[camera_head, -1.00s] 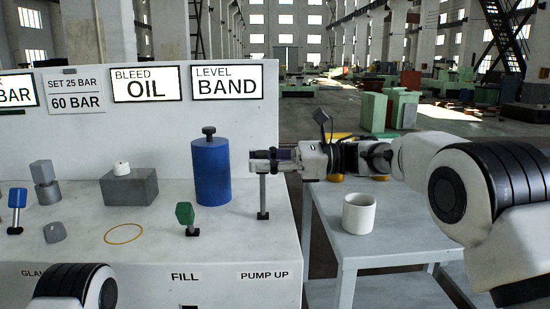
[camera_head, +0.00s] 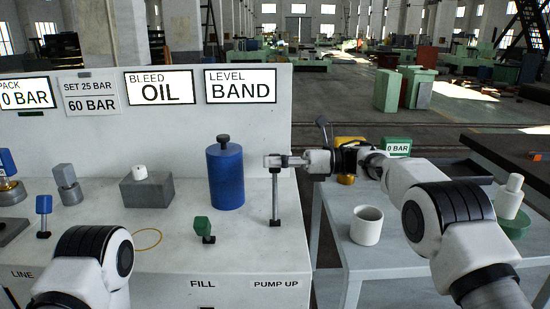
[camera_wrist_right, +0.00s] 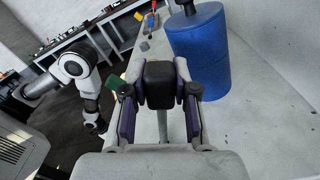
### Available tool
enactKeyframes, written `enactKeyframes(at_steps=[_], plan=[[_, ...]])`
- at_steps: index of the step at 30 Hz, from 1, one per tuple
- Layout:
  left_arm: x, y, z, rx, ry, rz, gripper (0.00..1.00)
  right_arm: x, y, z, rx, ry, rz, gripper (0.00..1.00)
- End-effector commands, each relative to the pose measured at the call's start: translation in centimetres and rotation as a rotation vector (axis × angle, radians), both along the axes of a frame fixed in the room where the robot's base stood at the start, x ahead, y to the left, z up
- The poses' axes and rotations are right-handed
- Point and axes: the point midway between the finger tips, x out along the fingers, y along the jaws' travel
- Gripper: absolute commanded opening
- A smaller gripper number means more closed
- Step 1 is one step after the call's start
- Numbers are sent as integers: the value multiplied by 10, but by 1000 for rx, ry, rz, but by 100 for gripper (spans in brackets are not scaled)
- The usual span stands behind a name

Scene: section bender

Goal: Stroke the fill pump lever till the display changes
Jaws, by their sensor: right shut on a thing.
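The pump lever (camera_head: 275,200) is a thin grey post on a dark base, above the PUMP UP label at the bench's right end. It looks close to upright in the head view. My right gripper (camera_head: 283,161) comes in from the right and is shut on its top. In the right wrist view the lever's black knob (camera_wrist_right: 160,84) sits between the purple-padded fingers, with the post below it. The LEVEL sign (camera_head: 240,86) reads BAND and the BLEED sign (camera_head: 160,87) reads OIL. Only a left arm link shows in the head view; the left gripper is not seen.
A blue cylinder (camera_head: 226,178) with a black knob stands left of the lever. A small green-headed lever (camera_head: 202,229) stands in front, above FILL. A grey block (camera_head: 147,189) is farther left. A white mug (camera_head: 366,225) stands on the side table (camera_head: 345,258) at right.

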Motion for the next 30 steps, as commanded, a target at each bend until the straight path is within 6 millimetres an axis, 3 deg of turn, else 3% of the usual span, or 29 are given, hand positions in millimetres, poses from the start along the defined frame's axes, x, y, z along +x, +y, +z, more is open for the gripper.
enactKeyframes(at_steps=[9, 10, 12, 23, 26, 30], plan=[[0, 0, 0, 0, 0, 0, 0, 1, 0, 0, 2, 5, -5, 0], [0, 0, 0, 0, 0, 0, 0, 1, -1, 0, 2, 5, -5, 31], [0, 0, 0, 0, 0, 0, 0, 1, -1, 0, 1, 5, -5, 54], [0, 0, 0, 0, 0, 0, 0, 1, -4, 0, 2, 3, -4, 54], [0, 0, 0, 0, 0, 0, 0, 1, -18, 1, 3, 3, -6, 54], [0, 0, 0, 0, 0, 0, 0, 2, -52, 0, 4, 3, -7, 54]])
